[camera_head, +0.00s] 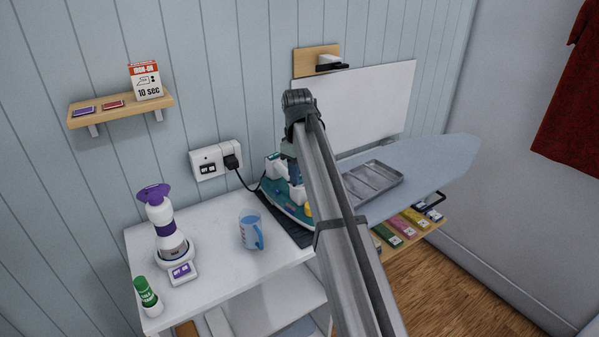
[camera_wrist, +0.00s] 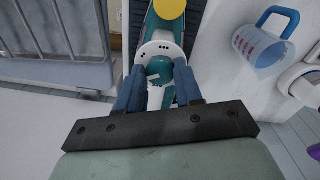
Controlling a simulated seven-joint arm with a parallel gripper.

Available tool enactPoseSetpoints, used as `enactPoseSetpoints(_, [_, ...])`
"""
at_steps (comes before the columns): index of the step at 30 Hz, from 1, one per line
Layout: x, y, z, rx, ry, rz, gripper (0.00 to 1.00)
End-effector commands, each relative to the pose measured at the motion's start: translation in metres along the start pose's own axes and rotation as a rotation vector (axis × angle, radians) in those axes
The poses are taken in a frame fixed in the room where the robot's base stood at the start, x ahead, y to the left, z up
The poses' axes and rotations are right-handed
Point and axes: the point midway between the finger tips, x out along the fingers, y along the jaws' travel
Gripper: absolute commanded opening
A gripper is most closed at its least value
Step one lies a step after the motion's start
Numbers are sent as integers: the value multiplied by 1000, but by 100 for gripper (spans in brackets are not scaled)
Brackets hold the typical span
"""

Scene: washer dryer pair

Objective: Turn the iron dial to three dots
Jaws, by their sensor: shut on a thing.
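The teal and white iron (camera_head: 287,205) rests on a dark ribbed mat on the white cabinet, partly hidden by my arm. In the wrist view, the teal dial (camera_wrist: 160,72) sits in a white plate (camera_wrist: 160,50) with small dark marks. In the head view my gripper (camera_head: 293,168) is above the iron, partly hidden by my arm.
A metal tray (camera_head: 373,180) lies on the ironing board (camera_head: 440,158) to the right. A cord runs to the wall socket (camera_head: 210,161). A card (camera_head: 146,82) reads "10 sec".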

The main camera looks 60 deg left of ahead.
Motion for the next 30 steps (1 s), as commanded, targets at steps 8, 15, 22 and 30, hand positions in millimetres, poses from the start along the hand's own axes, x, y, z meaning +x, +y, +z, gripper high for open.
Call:
enactPoseSetpoints(8, [0, 0, 0, 263, -11, 0, 5])
enactPoseSetpoints(15, [0, 0, -1, 490, -18, 0, 5])
enactPoseSetpoints(22, [0, 0, -1, 708, -26, 0, 5])
enactPoseSetpoints(30, [0, -1, -1, 965, -36, 0, 5])
